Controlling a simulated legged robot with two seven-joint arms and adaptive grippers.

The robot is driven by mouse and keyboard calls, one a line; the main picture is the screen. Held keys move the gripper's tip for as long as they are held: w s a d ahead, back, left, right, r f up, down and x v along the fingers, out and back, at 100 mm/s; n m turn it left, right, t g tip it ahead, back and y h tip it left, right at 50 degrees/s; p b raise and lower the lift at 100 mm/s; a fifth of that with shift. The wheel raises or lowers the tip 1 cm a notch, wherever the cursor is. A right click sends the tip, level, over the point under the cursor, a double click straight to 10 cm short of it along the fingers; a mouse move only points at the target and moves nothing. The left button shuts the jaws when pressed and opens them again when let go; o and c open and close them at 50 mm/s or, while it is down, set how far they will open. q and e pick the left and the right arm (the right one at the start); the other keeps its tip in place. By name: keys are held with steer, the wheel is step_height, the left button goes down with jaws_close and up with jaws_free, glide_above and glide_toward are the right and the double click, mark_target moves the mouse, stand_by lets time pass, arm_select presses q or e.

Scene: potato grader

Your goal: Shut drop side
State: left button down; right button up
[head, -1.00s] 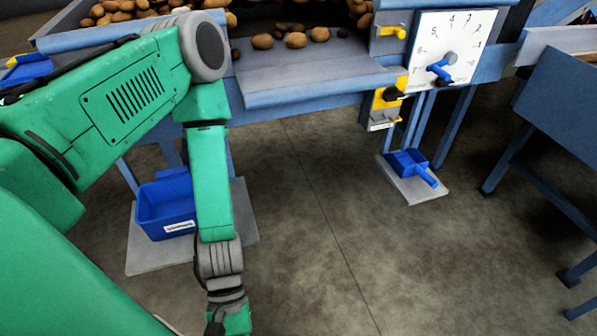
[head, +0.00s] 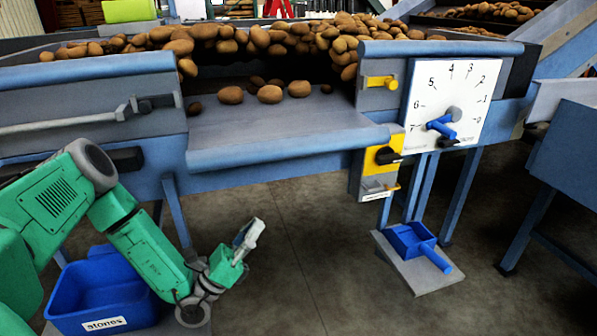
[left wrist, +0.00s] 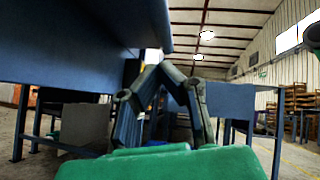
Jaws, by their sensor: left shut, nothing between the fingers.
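The drop side (head: 283,136) is a grey panel with a rolled blue lip on the front of the grader. It hangs lowered and slopes out towards me, leaving a gap with several potatoes (head: 270,93) behind it. A yellow latch (head: 380,82) sits on the post right of the gap. My left gripper (head: 250,233) is shut and empty, below and in front of the drop side, apart from it. In the left wrist view its fingers (left wrist: 165,72) meet at the tips under a blue edge. My right gripper is not in view.
A blue stones bin (head: 100,290) stands below at the left. A white dial (head: 452,90) with a blue handle and a yellow switch box (head: 378,160) are at the right. A blue scoop (head: 415,243) lies on a low plate. Floor between is clear.

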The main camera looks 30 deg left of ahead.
mark_target(287, 135)
arm_select(q)
steer(key=s+a+r+x, duration=0.1)
steer(key=r+x, duration=0.1)
steer(key=x, duration=1)
steer(key=shift+a+r, duration=0.15)
steer(key=shift+r, duration=0.15)
